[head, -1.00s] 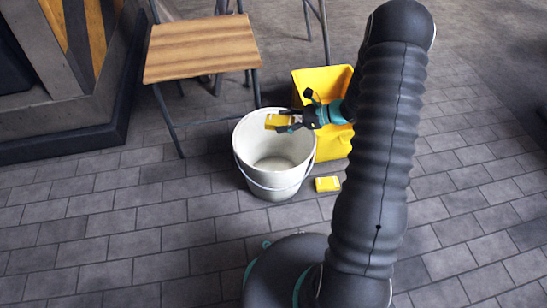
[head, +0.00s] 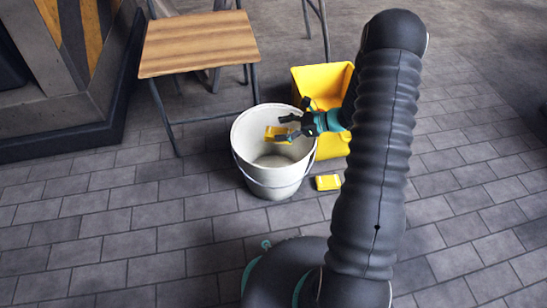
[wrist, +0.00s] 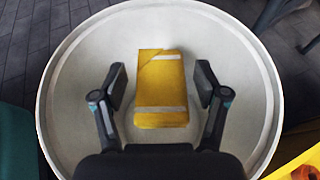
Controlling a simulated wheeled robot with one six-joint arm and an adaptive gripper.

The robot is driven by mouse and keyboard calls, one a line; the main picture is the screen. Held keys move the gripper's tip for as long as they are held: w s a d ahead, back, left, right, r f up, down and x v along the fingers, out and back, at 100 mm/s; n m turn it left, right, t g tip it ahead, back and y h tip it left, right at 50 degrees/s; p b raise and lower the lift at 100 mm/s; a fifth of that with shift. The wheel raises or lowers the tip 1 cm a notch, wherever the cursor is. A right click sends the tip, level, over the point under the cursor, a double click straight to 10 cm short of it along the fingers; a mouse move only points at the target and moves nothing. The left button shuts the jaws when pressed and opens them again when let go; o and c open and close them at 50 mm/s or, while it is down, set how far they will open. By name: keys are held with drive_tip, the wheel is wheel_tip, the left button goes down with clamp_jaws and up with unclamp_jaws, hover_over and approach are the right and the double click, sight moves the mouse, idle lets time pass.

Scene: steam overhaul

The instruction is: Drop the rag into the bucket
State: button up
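The rag is a folded yellow cloth with a pale stripe (head: 276,132). It is within the mouth of the white bucket (head: 248,163), below the rim in the head view. My gripper (head: 284,127) is over the bucket with its fingers spread. In the wrist view the rag (wrist: 162,90) lies between the two fingers, with a clear gap on each side. The bucket's round rim (wrist: 55,75) surrounds rag and fingers there. I cannot tell whether the rag rests on the bucket's bottom or is still falling.
A small yellow block-like item (head: 328,182) lies on the paving beside the bucket. A yellow bin (head: 330,148) stands close behind it to the right, partly hidden by my arm. A wooden-topped stool (head: 200,42) stands behind at left. The paving in front is clear.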

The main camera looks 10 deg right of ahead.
drive_tip(key=shift+o, duration=0.3)
drive_tip(key=v, duration=1.2)
